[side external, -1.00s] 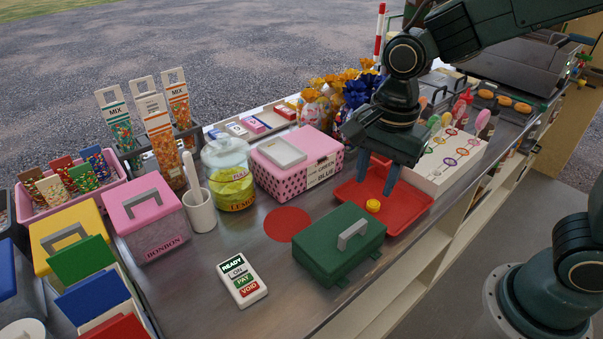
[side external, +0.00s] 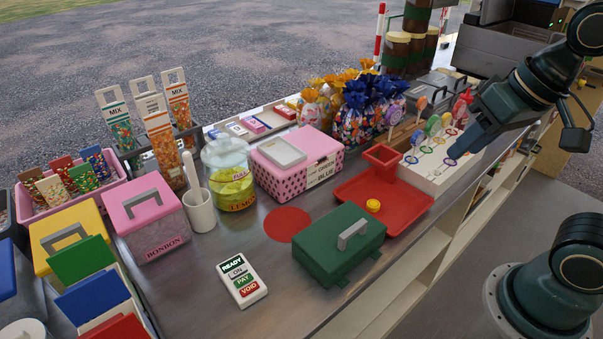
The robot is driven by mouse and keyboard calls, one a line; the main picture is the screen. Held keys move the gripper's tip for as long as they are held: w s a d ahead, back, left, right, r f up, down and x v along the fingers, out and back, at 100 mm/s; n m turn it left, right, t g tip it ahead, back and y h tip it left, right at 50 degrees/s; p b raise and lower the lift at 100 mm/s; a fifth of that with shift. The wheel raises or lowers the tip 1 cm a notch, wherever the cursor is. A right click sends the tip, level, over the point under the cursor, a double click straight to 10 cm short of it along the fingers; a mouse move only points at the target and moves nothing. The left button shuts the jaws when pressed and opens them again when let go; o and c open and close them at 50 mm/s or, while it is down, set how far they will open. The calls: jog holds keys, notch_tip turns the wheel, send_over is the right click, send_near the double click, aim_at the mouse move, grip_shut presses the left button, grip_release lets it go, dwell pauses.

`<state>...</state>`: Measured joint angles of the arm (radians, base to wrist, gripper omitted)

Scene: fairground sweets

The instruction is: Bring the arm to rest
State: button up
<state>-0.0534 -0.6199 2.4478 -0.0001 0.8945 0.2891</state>
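My gripper (side external: 461,148) is at the upper right, pointing down and left. It appears beside the lollipop stand (side external: 436,181), a white block with several coloured lollipops, at its right side. I see the gripper edge-on, so the gap between its fingers does not show. No object is visible in it. The red tray (side external: 408,213) lies left of and below it, with a small yellow piece (side external: 373,205) on it. The green box (side external: 330,255) with a grey handle stands closed in front of the tray.
A pink dotted box (side external: 297,175), a lemon jar (side external: 229,185) and a pink bonbon box (side external: 150,235) stand on the metal counter (side external: 215,248). Wrapped sweet bags (side external: 357,122) stand behind. A red disc (side external: 287,224) marks bare counter. The space right of the counter is open.

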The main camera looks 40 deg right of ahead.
jog(key=shift+s+d+r+n+t, duration=0.1)
jog(key=shift+s+d+n+t, duration=0.15)
jog(key=shift+s+n, duration=0.4)
jog(key=shift+s+d+r+n+t, duration=0.15)
jog(key=shift+s+d+n, duration=0.15)
jog(key=shift+s+n, duration=0.3)
